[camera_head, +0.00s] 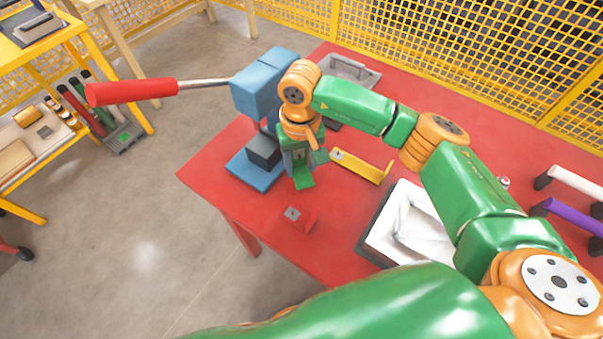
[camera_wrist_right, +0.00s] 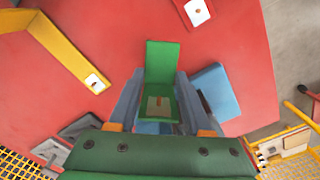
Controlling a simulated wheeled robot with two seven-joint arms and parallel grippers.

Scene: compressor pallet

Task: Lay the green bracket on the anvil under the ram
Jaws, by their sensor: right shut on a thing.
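My right gripper (camera_head: 297,158) is shut on the green bracket (camera_head: 305,180), which hangs just right of the press in the head view. In the right wrist view the L-shaped green bracket (camera_wrist_right: 162,62) sits between the two grey fingers of the right gripper (camera_wrist_right: 157,103). The blue arbor press (camera_head: 257,93) stands at the table's left side, with its red lever handle (camera_head: 132,92) pointing left. Its dark anvil block (camera_head: 263,150) rests on a blue base (camera_head: 250,172), with nothing visible on top. The ram is mostly hidden by the press head and my arm. My left gripper is out of view.
A yellow bracket (camera_head: 360,167) and a red bracket (camera_head: 299,218) lie on the red table (camera_head: 240,207). A white-lined tray (camera_head: 408,222) stands to the right, a grey tray (camera_head: 352,70) behind. Purple (camera_head: 572,214) and white handles lie far right. Table's front-left is clear.

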